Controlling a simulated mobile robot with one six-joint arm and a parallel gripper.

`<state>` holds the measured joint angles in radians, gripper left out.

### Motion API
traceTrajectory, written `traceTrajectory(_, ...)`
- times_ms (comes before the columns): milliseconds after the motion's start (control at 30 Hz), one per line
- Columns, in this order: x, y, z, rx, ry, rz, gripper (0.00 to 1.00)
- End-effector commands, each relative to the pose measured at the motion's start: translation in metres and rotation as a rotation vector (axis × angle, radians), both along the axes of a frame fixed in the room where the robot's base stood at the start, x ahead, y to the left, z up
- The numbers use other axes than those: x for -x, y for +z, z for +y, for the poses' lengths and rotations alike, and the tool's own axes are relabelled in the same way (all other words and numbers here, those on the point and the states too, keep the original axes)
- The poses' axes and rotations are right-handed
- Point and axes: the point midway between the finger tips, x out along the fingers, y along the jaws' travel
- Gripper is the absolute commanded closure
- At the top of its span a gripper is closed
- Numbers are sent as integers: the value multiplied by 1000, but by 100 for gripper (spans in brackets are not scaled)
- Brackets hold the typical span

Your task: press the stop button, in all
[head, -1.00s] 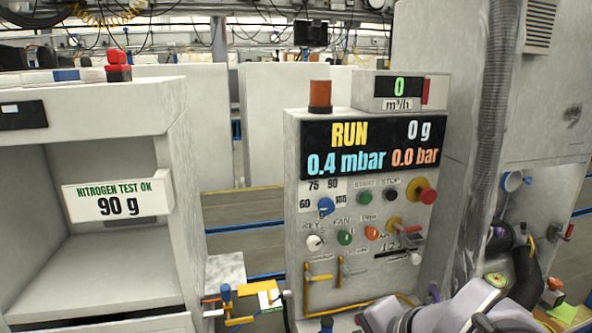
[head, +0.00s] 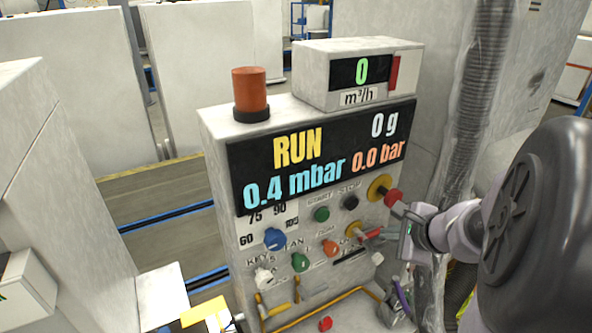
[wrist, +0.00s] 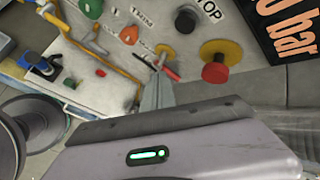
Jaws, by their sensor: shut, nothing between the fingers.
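The black stop button (head: 351,201) is on the upper row of the control panel, under a small STOP label, right of the green start button (head: 321,214). In the wrist view the black stop button (wrist: 187,19) is at the top, beside its label (wrist: 210,10). My gripper (head: 398,237) is at the panel's right side, below and right of the stop button and apart from it. In the wrist view my gripper (wrist: 158,92) shows its fingers together and empty. The display (head: 330,160) reads RUN, 0 g, 0.4 mbar and 0.0 bar.
A red mushroom button (head: 393,197) on a yellow collar juts out close to my gripper. A red-handled yellow switch (head: 365,235) is also close by. Knobs fill the lower panel. A wrapped hose (head: 475,110) hangs at the right.

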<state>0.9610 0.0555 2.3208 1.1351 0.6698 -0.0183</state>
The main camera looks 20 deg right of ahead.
Motion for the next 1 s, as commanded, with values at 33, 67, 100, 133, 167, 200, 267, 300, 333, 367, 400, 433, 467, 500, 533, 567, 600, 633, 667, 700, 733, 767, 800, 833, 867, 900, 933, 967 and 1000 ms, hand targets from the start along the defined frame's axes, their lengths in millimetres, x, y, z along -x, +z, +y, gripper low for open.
traceTrajectory(33, 0, 0, 0, 0, 0, 0, 100)
traceTrajectory(67, 0, -1, 0, 0, 0, 0, 100)
traceTrajectory(100, 0, -1, 0, 1, 1, 0, 100)
traceTrajectory(133, 0, -1, 0, 1, 1, 0, 100)
traceTrajectory(167, 0, -1, 0, 1, 1, 0, 100)
traceTrajectory(200, 0, -1, 0, 1, 1, 0, 100)
traceTrajectory(267, -1, 0, 1, 0, 2, 0, 100)
traceTrajectory(300, -3, 0, 1, 1, 3, 1, 100)
traceTrajectory(333, -6, 0, 1, 1, 3, 1, 100)
traceTrajectory(367, -8, 0, 1, 2, 4, 1, 100)
traceTrajectory(400, -14, 0, 2, 2, 5, 0, 100)
traceTrajectory(433, -18, 1, 2, 2, 5, 0, 100)
traceTrajectory(467, -22, 1, 3, 1, 5, 1, 100)
traceTrajectory(500, -28, 0, 4, 0, 6, 1, 100)
traceTrajectory(533, -33, 0, 4, 1, 6, 0, 100)
traceTrajectory(567, -37, 1, 4, 2, 6, 1, 100)
traceTrajectory(600, -43, 1, 4, 2, 5, 1, 100)
traceTrajectory(633, -48, 1, 5, 1, 6, 1, 100)
traceTrajectory(667, -52, 1, 5, 1, 6, 0, 100)
traceTrajectory(700, -58, 1, 6, 1, 5, 1, 100)
traceTrajectory(733, -62, 0, 7, 1, 6, 1, 100)
traceTrajectory(767, -66, 0, 6, 2, 5, 1, 100)
traceTrajectory(800, -71, 0, 6, 3, 5, 1, 100)
traceTrajectory(833, -74, 0, 7, 2, 5, 1, 100)
traceTrajectory(867, -77, -1, 7, 2, 5, 1, 100)
traceTrajectory(900, -80, -1, 7, 2, 5, 1, 100)
traceTrajectory(933, -82, 0, 7, 1, 4, 0, 100)
traceTrajectory(967, -84, 0, 7, 2, 3, 0, 100)
traceTrajectory(1000, -86, 0, 7, 2, 3, 0, 100)
